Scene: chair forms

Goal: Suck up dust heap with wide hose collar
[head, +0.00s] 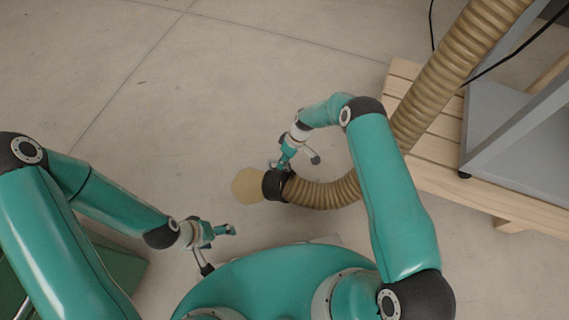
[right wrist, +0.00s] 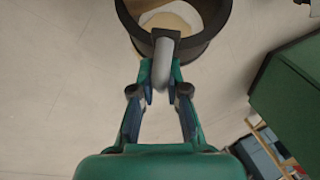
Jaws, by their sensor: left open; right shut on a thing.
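A tan, flat dust heap (head: 247,186) lies on the concrete floor in the middle of the head view. The black hose collar (head: 273,184) is at the end of the ribbed tan hose (head: 325,192), right at the heap's right edge and covering part of it. My right gripper (head: 284,168) is shut on the collar's grey handle. In the right wrist view the fingers (right wrist: 160,88) close on that handle, and tan dust (right wrist: 172,20) shows through the ring of the collar (right wrist: 205,42). My left gripper (head: 219,231) is open and empty, to the lower left of the heap.
The hose rises to the upper right past a slatted wooden pallet (head: 440,150) that carries a grey metal frame (head: 510,125). A green box (head: 118,265) stands at the lower left. A black cable (head: 510,58) hangs at the upper right. Floor left of the heap is clear.

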